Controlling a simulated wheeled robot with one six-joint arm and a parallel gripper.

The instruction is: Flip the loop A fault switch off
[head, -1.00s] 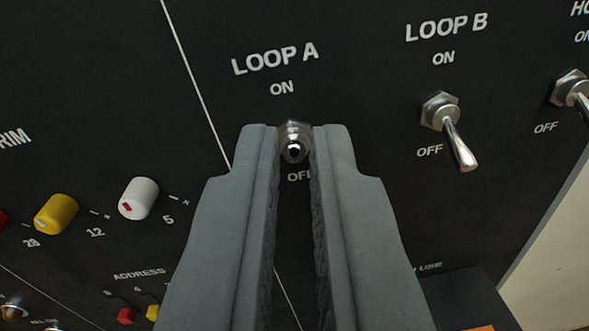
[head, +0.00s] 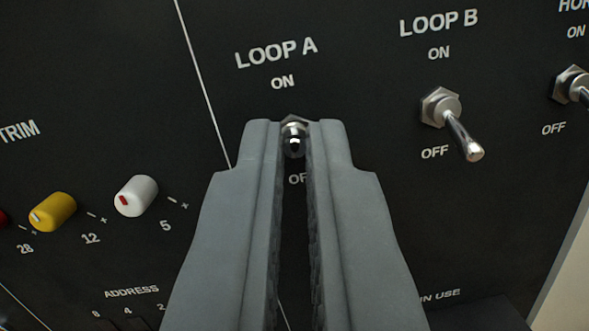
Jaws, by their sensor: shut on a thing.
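The loop A fault switch (head: 294,139) is a small silver toggle on a black panel, between the LOOP A and ON labels above and a partly covered OFF label below. My gripper (head: 294,140) is shut on its lever, one grey finger on each side. The rounded lever tip shows between the fingertips and seems to point out toward the camera. The fingers hide the sides of the nut and part of the OFF label.
The loop B switch (head: 460,130) is to the right, its lever angled down toward OFF. Another toggle (head: 572,86) is at the right edge. White (head: 136,196) and yellow (head: 53,212) trim knobs are at the left. The panel (head: 360,120) around the fingers is flat.

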